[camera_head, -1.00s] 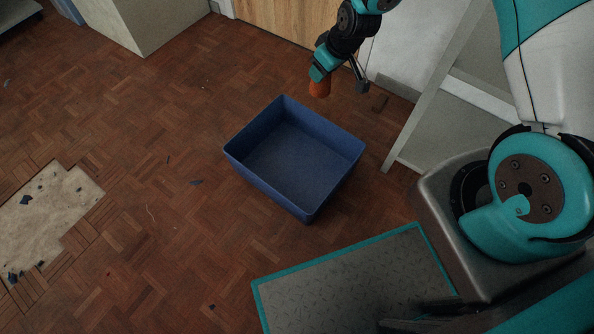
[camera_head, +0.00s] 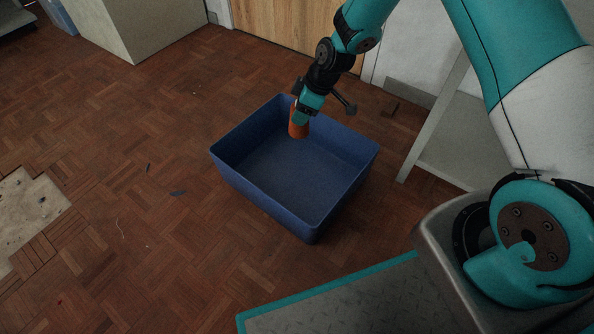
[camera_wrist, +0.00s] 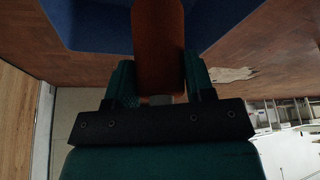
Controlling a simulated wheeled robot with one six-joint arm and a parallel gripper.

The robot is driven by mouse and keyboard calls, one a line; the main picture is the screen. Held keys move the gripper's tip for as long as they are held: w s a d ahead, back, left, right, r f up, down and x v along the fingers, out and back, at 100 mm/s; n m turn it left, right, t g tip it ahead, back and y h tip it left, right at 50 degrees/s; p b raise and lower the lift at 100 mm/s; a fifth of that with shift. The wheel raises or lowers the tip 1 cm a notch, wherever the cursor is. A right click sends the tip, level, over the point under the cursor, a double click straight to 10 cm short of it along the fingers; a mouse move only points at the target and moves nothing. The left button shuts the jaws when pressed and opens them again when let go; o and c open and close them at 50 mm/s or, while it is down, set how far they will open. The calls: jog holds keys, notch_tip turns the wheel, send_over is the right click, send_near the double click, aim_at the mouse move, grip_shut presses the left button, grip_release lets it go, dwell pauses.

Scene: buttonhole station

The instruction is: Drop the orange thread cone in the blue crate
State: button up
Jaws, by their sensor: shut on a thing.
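The orange thread cone (camera_head: 298,126) is held in my gripper (camera_head: 303,115), which is shut on it. In the head view the cone shows over the far part of the blue crate (camera_head: 265,195), below the gripper. The crate is open-topped, stands on the floor and looks empty. In the wrist view the cone (camera_wrist: 158,45) sits between the two teal fingers of my gripper (camera_wrist: 158,80), with the blue crate (camera_wrist: 95,25) behind it. The exact height of the cone above the crate floor is hard to tell.
Parquet floor (camera_head: 120,150) lies open to the left of the crate, with a bare patch (camera_head: 28,215) and small debris. A wooden door (camera_head: 290,30) and white wall stand behind. A pale cabinet (camera_head: 135,25) is at the back left. A slanted grey-white panel (camera_head: 432,125) stands right of the crate.

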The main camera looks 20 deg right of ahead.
notch_tip(320, 180, down, 4)
jog(key=b, duration=0.3)
jog(key=o, duration=1)
jog(key=shift+o, duration=0.2)
jog(key=p+v, duration=0.9)
jog(key=v, duration=0.8)
jog(key=shift+d+r, duration=0.15)
jog(key=shift+d, duration=0.05)
